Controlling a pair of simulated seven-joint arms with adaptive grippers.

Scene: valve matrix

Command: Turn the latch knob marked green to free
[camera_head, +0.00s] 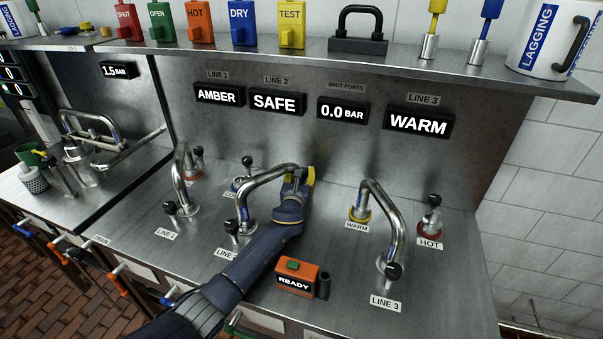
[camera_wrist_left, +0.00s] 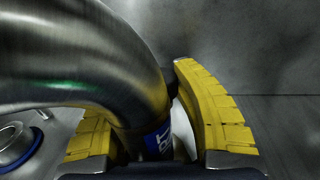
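My left gripper (camera_head: 298,178) reaches in over the bench to the far end of the middle Line 2 pipe (camera_head: 262,180). In the left wrist view its yellow fingers (camera_wrist_left: 165,125) are apart. The pipe (camera_wrist_left: 80,60) comes down between them, with a blue lettered band (camera_wrist_left: 158,140) low on it; a gap shows beside the right finger. A dark knob or stem is partly hidden behind that finger. I cannot make out a latch knob marked green; the gripper may hide it. An orange READY box (camera_head: 297,278) has a green piece (camera_head: 293,265) on top. My right gripper is not in view.
The Line 3 pipe (camera_head: 390,220) stands to the right, and the Line 1 pipe (camera_head: 180,175) to the left. A shelf (camera_head: 340,58) above carries coloured tags and a white LAGGING mug (camera_head: 545,40). Below it are displays, one reading SAFE (camera_head: 277,102).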

